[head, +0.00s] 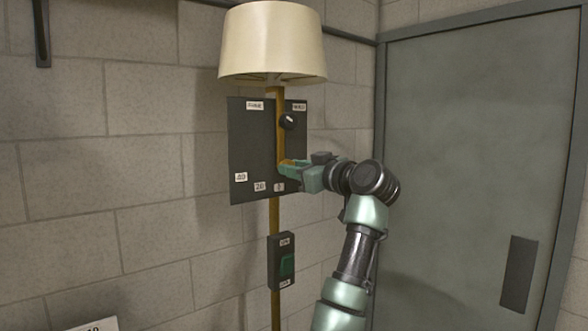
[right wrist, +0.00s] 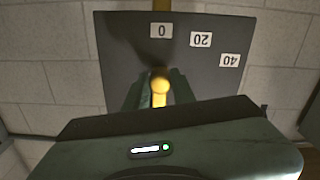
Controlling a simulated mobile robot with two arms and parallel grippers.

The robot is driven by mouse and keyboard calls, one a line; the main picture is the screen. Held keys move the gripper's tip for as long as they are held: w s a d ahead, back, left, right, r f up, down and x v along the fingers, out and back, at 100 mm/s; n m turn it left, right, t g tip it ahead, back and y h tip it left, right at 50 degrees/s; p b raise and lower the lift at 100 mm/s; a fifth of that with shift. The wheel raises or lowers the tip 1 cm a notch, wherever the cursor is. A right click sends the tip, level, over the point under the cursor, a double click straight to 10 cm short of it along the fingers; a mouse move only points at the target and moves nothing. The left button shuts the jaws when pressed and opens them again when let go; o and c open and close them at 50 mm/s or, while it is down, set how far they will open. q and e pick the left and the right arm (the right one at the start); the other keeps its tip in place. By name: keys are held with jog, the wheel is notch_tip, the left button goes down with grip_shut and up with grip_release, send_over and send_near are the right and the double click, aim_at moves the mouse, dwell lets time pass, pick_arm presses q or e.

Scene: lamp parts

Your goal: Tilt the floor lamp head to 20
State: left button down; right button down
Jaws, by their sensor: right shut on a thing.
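The floor lamp has a cream shade (head: 272,45), which looks about level, on a brass pole (head: 275,222). My left gripper is not in view.
A black knob (head: 287,121) sits high on the panel. A switch box (head: 281,262) with a green rocker is lower on the pole. A block wall (head: 110,150) is behind, and a grey-green door (head: 470,150) stands to the right.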

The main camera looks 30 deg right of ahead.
jog(key=a+m, duration=0.1)
jog(key=a+m+b, duration=0.1)
jog(key=a+m, duration=0.1)
jog(key=m, duration=0.1)
jog(key=shift+s+a+r, duration=0.15)
jog(key=shift+a+r, duration=0.15)
jog(key=shift+r, duration=0.05)
jog(key=c, duration=1.2)
grip_release()
jog(key=shift+s, duration=0.1)
jog(key=shift+o, duration=0.2)
